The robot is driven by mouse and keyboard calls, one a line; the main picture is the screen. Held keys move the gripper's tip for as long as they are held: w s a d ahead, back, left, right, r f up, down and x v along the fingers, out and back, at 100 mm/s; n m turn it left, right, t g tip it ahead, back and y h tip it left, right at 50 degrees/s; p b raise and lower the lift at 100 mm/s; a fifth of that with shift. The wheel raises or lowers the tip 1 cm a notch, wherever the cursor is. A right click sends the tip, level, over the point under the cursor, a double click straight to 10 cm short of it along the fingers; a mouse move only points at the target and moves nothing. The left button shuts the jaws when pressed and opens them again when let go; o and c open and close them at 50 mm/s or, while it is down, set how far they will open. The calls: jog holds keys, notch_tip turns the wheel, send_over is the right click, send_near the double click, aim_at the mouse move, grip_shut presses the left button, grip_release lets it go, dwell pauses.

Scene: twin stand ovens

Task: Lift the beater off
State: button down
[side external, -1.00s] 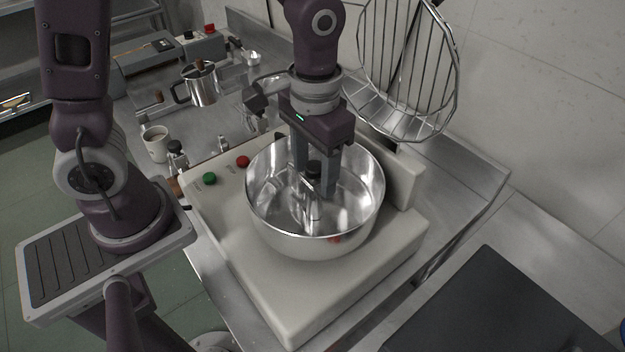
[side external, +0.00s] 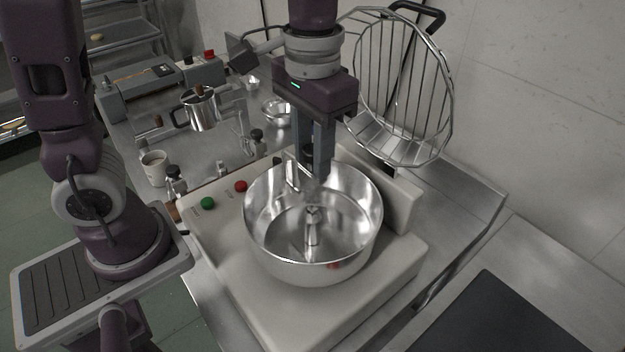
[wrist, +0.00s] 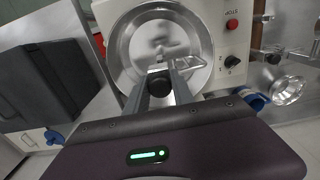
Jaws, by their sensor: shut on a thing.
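The mixer bowl (side external: 300,267) is shiny steel and sits on a cream mixer base (side external: 290,315); it also shows in the wrist view (wrist: 122,52). A bare upright post (side external: 312,228) stands in the middle of the bowl. My gripper (side external: 316,170) is above the bowl, pointing down, with its fingers shut on the beater's dark knob. The knob (wrist: 159,83) shows between the fingers in the wrist view. The beater's metal frame (side external: 293,174) hangs at about rim height toward the back of the bowl, apart from the post. Its lower end is hard to tell from reflections.
A wire guard (side external: 405,90) stands raised behind the bowl, close to my gripper's right. Green (side external: 208,203) and red (side external: 240,186) buttons are on the base's left. A mug (side external: 154,168) and a steel pot (side external: 200,108) stand on the counter to the left.

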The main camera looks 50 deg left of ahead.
jog(key=shift+r, duration=3.3)
